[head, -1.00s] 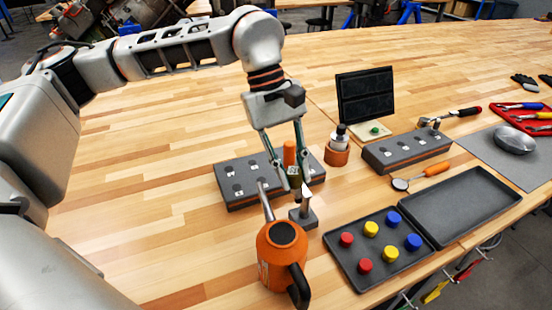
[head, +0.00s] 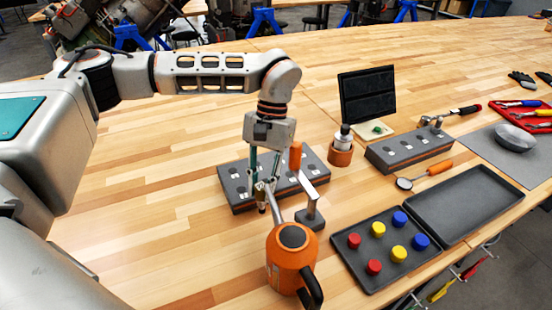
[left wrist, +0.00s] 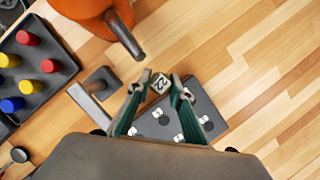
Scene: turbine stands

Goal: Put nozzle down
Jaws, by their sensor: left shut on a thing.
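My left gripper (head: 263,184) is shut on the nozzle (head: 262,204), a small brass-coloured piece hanging between the fingertips. In the left wrist view the gripper (left wrist: 160,88) holds the nozzle (left wrist: 160,83), which has a pale face marked 22. The dark grey block (head: 236,202) with holes and small white labels lies behind and under the gripper. It also shows in the left wrist view (left wrist: 205,108). The nozzle appears above the block's front edge; I cannot tell whether it touches. The fingers hide part of the block. My right gripper is not in view.
An orange can (head: 283,268) with a spout stands close in front of the gripper. A small grey stand (head: 310,218) is just right of it. A tray of coloured caps (head: 365,283) and a second holed block (head: 408,152) are further right. The table left is clear.

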